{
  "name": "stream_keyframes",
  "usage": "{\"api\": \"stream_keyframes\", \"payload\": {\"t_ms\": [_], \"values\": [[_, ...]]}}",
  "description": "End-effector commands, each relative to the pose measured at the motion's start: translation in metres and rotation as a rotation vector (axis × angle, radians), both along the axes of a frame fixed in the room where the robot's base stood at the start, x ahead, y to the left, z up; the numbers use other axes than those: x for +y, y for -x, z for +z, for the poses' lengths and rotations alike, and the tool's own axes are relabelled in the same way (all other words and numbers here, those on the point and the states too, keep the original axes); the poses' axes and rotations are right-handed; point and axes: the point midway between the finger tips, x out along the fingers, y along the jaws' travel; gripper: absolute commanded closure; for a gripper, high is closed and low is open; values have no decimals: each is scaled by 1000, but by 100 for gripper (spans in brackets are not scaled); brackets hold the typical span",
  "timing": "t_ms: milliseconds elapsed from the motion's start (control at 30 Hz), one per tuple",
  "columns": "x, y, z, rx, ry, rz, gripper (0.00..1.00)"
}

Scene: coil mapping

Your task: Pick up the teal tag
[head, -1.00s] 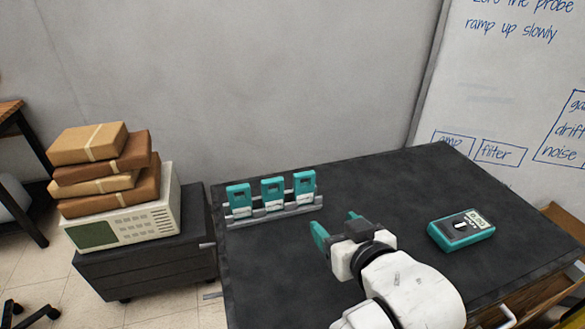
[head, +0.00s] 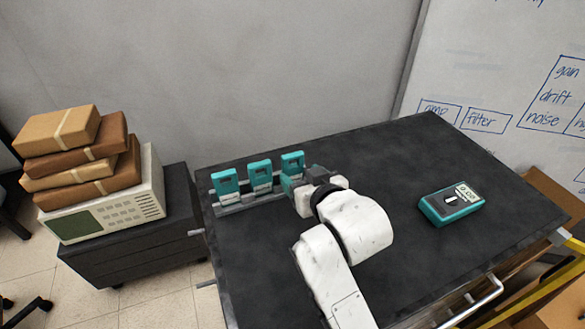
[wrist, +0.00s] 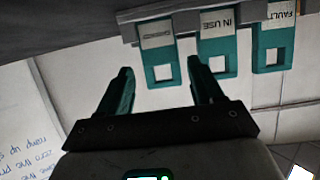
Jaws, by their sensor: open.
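Three teal tags stand in a row on a grey rack (head: 235,208) at the table's back left: a left tag (head: 225,182), a middle tag (head: 260,173) and a right tag (head: 292,162). In the wrist view they appear upside down: the nearest tag (wrist: 160,68), one marked IN USE (wrist: 217,50) and one marked FAULT (wrist: 273,45). The nearest tag's label is too small to read. My gripper (head: 291,183) is open beside the right tag. In the wrist view its fingers (wrist: 160,80) are apart, with the nearest tag lined up between them; contact cannot be told.
A teal handheld meter (head: 451,204) lies on the right of the dark table (head: 400,150). The tabletop between is clear. A dark cabinet (head: 140,240) at left bears a cream instrument (head: 105,215) with stacked brown parcels (head: 80,150). A whiteboard (head: 490,60) stands behind.

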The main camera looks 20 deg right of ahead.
Motion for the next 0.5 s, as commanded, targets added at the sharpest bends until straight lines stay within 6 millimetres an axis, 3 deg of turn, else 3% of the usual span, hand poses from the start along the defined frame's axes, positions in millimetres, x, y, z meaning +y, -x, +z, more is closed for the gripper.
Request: {"api": "stream_keyframes", "payload": {"t_ms": [200, 500], "values": [[0, -25, -9, 1, 0, 0, 34], [0, -30, -12, 0, 0, 0, 34]]}}
